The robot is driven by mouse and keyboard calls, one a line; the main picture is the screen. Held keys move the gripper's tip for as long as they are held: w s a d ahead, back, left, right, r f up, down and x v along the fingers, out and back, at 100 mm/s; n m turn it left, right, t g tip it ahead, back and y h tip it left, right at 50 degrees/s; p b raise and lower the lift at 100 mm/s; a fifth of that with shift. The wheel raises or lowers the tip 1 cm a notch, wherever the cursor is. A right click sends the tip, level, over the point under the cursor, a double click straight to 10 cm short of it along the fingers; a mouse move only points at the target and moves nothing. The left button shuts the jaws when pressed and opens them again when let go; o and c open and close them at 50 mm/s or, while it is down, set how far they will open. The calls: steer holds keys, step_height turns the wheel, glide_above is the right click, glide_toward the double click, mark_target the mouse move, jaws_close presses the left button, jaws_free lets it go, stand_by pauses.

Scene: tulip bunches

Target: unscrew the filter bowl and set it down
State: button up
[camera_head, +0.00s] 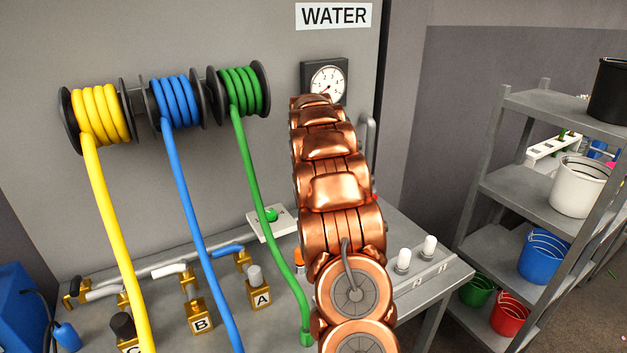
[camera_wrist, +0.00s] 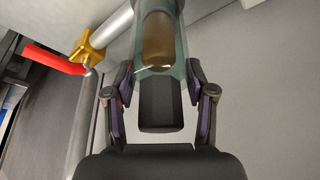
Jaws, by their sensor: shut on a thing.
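The filter bowl (camera_wrist: 180,52) is a clear, greenish cylinder at the top middle of the wrist view, with a brown filter element (camera_wrist: 157,40) inside. My gripper (camera_wrist: 160,78) is shut on the bowl, one finger on each side near its lower end. A black block (camera_wrist: 160,105) sits between the fingers below the bowl; I cannot tell whether it belongs to the bowl. The upper end of the bowl is out of the wrist view, so its thread is hidden. In the head view my copper arm covers the bowl and gripper.
A brass fitting (camera_wrist: 92,48) with a red handle (camera_wrist: 52,60) and a grey pipe stand left of the bowl. Yellow (camera_head: 104,210), blue (camera_head: 190,190) and green (camera_head: 262,200) hoses hang from wall reels. A gauge (camera_head: 327,82) and shelving (camera_head: 520,190) with buckets are beyond.

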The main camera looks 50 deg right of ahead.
steer(key=shift+w+a+f+n+t+y+b, duration=0.1)
steer(key=shift+n+t+y+b, duration=0.1)
steer(key=shift+n, duration=0.4)
steer(key=shift+f+n+t+y+b, duration=0.1)
steer(key=shift+n+y+b, duration=0.1)
steer(key=shift+n, duration=0.4)
steer(key=shift+r+n, duration=0.2)
steer(key=shift+n, duration=0.5)
steer(key=shift+b, duration=0.3)
steer(key=shift+a+f+n+t+y+b, duration=0.15)
steer(key=shift+n+t+y+b, duration=0.15)
steer(key=shift+n+y+b, duration=0.25)
steer(key=shift+w+n+y+b, duration=0.1)
steer(key=shift+n+y+b, duration=0.3)
steer(key=shift+n, duration=0.65)
steer(key=shift+a+r+n+b, duration=0.1)
steer(key=shift+r+n+b, duration=0.1)
steer(key=shift+n+b, duration=0.55)
steer(key=shift+n, duration=0.25)
